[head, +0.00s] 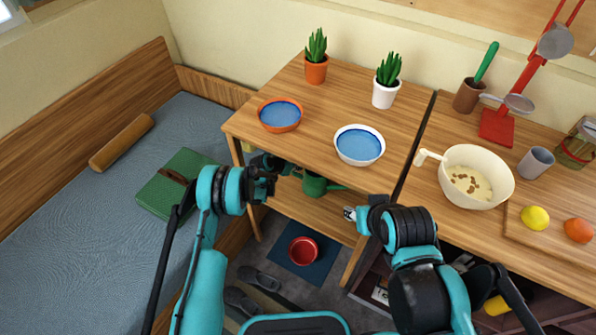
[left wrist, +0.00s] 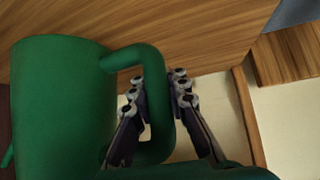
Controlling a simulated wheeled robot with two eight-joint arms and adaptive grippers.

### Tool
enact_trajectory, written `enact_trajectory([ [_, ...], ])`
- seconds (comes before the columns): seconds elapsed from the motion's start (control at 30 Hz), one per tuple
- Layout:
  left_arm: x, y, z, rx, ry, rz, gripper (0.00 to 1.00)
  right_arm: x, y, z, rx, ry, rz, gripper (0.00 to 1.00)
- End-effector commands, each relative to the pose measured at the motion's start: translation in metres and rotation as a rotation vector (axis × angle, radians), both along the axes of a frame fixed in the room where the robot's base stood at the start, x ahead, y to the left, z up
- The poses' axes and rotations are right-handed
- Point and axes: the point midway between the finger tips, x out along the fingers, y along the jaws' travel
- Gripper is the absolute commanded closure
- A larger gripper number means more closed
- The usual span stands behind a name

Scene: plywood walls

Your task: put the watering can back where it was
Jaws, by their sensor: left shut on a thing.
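The green watering can (head: 314,186) is below the front edge of the tabletop, over the lower wooden shelf (head: 318,209). Its spout points right in the head view. In the left wrist view the can's body (left wrist: 62,105) fills the left side, with its loop handle (left wrist: 157,75) between my fingers. My left gripper (head: 290,169) is shut on that handle; its fingers also show in the left wrist view (left wrist: 158,95). I cannot tell whether the can touches the shelf. My right gripper (head: 349,213) is near the table's front edge, apart from the can; its jaws are too small to read.
On the tabletop stand an orange bowl (head: 280,126), a white bowl (head: 359,160) and two potted plants. A red bowl (head: 303,251) sits on a dark mat (head: 322,262) on the floor. A counter with a mixing bowl (head: 497,193) is right. A bed (head: 95,215) is left.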

Motion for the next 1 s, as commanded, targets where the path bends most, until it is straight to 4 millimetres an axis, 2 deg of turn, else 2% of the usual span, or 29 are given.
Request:
enact_trajectory([
  [0.13, 0.007, -0.008, 0.0, -0.001, -0.001, 0.0, 1.0, 0.0, 0.0, -0.003, 0.0, 0.0, 0.0, 0.6],
  [0.4, 0.006, -0.006, -0.035, -0.001, 0.0, 0.001, 1.0, 0.0, 0.0, -0.023, 0.0, 0.0, 0.0, 0.6],
  [0.77, 0.006, -0.006, -0.037, -0.001, 0.0, 0.001, 1.0, 0.0, 0.0, -0.021, 0.0, 0.0, 0.0, 0.6],
  [0.8, 0.006, -0.006, -0.038, 0.0, 0.0, 0.0, 0.85, 0.0, 0.0, -0.021, 0.0, 0.0, 0.0, 0.6],
  [0.9, 0.006, -0.006, -0.038, 0.0, 0.0, 0.0, 0.64, 0.0, 0.0, -0.021, 0.0, 0.0, 0.0, 0.6],
  [1.0, 0.006, -0.006, -0.037, 0.0, 0.0, 0.0, 0.64, 0.0, 0.0, -0.021, 0.0, 0.0, 0.0, 0.6],
])
